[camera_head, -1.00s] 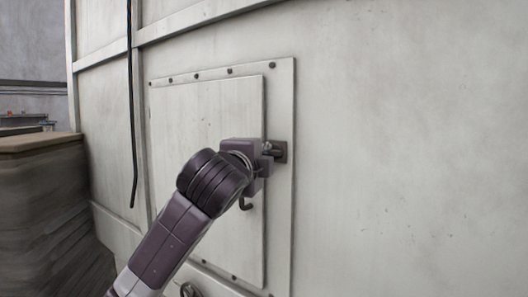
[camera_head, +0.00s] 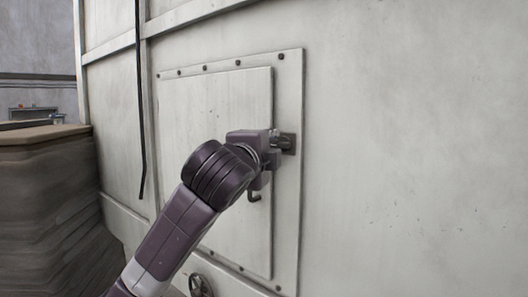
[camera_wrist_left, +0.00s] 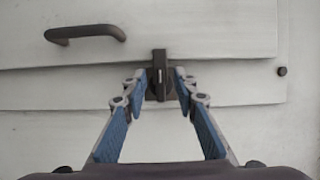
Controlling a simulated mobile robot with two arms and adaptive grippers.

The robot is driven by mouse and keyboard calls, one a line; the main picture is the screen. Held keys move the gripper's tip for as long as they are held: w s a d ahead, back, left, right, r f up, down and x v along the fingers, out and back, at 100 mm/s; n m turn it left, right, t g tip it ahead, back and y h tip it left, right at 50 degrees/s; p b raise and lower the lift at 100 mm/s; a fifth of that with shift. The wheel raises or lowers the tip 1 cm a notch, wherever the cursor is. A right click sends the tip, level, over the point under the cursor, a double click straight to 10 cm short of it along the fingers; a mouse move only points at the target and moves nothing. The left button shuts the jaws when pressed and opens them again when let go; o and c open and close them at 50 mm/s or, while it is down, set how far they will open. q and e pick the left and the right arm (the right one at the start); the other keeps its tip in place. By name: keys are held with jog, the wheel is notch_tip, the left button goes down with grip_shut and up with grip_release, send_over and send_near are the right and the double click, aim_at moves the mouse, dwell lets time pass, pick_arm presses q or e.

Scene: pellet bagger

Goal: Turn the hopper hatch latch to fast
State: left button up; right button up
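The hopper hatch (camera_head: 220,105) is a pale, upright panel in a bolted frame. Its dark latch (camera_wrist_left: 159,66) shows in the left wrist view as a narrow upright knob with a small light mark, at the hatch edge. In the head view only the latch's dark mount (camera_head: 289,144) shows clearly; my gripper covers the rest. My left gripper (camera_wrist_left: 160,80) has its blue fingers on either side of the knob, with visible gaps, so it looks open; contact is not seen. It also shows in the head view (camera_head: 279,141). My right gripper is in neither view.
A dark, curved hatch handle (camera_wrist_left: 85,33) is at upper left in the wrist view. A black cable (camera_head: 139,100) hangs left of the hatch. A brown stack (camera_head: 50,190) stands at far left. The wall (camera_head: 410,150) right of the hatch is clear.

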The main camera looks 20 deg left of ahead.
pick_arm(q)
jog(key=s, duration=1.1)
jog(key=shift+d, duration=0.2)
jog(key=shift+f, duration=0.1)
